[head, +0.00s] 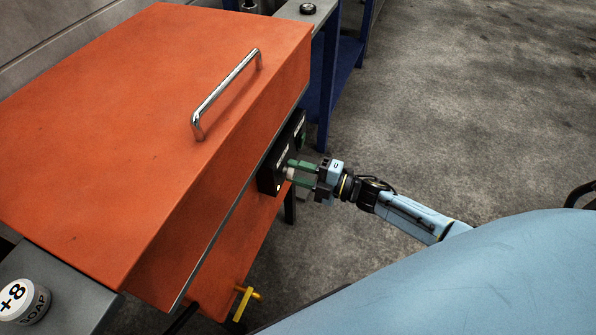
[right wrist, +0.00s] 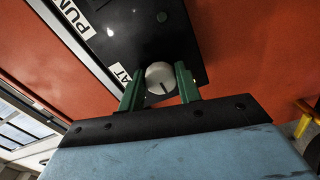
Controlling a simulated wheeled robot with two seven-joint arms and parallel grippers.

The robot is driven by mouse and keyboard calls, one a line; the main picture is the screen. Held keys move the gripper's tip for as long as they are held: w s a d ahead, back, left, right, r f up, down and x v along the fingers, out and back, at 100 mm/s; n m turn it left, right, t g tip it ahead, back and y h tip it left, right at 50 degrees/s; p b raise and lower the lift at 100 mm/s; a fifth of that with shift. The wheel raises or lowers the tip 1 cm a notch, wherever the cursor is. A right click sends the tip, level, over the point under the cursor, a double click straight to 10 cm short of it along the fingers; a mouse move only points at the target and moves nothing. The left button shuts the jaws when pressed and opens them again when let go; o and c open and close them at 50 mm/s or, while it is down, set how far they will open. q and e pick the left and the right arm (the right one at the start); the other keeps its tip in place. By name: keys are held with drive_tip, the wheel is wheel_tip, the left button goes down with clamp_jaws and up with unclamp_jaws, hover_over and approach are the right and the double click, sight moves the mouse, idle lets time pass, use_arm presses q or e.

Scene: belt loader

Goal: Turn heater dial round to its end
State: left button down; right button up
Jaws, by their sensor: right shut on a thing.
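The heater dial (right wrist: 161,77) is a round pale knob with a dark pointer line, on a black control panel (right wrist: 150,30) with partly visible white labels. In the right wrist view the line points down and slightly right. In the head view the panel (head: 268,183) is on the front of the orange machine, and the dial (head: 290,173) shows only in part. My right gripper (head: 295,174) is shut on the dial, with one green finger on each side of it. My left gripper is not in view.
The orange hood (head: 130,100) with its chrome handle (head: 225,90) fills the left. A yellow handle (head: 246,296) sticks out low on the machine. A soap container (head: 23,300) stands on a grey surface at lower left. Open concrete floor (head: 450,110) lies to the right.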

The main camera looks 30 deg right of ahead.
drive_tip(key=o, duration=1)
drive_tip(key=shift+c, duration=0.2)
drive_tip(key=shift+s+d, duration=0.2)
drive_tip(key=shift+d, duration=0.05)
use_arm(q)
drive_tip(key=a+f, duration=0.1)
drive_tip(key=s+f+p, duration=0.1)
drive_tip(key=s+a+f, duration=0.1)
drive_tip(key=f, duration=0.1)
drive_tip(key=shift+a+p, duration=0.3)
drive_tip(key=shift+p, duration=0.1)
use_arm(e)
drive_tip(key=v, duration=1.2)
drive_tip(key=shift+s+d, duration=0.25)
drive_tip(key=shift+s, duration=0.1)
